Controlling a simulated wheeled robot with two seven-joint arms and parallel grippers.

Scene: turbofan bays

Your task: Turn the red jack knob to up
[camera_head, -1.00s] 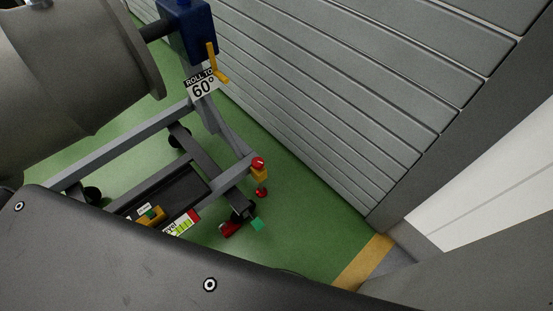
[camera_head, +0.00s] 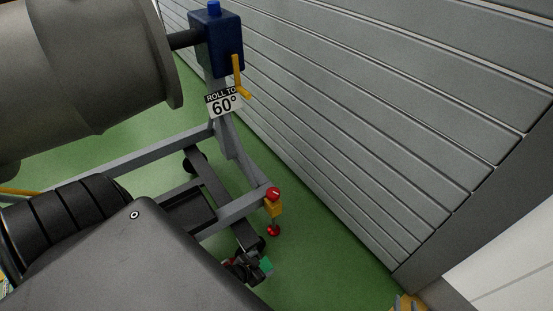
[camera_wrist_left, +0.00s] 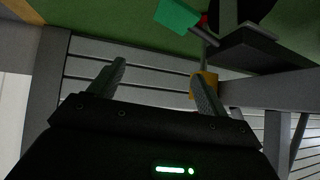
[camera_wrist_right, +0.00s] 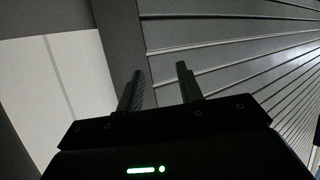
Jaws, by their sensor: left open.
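The red jack knob (camera_head: 273,194) sits on top of a yellow jack body (camera_head: 274,208) at the corner of the grey stand frame. A red foot (camera_head: 273,230) is below it. In the left wrist view the yellow jack body (camera_wrist_left: 209,80) is partly behind the right-hand finger, and the knob is mostly hidden there. My left gripper (camera_wrist_left: 160,85) is open with nothing between its fingers. I cannot tell if it touches the jack. My right gripper (camera_wrist_right: 160,78) is open and empty, facing the grey slatted wall. Neither gripper's fingers show clearly in the head view.
A large grey engine cylinder (camera_head: 80,75) hangs on the stand. A blue box (camera_head: 217,42) with a yellow crank (camera_head: 237,75) and a "ROLL TO 60°" sign (camera_head: 223,102) are above the jack. The slatted wall (camera_head: 400,110) stands close to its right. Green floor lies between.

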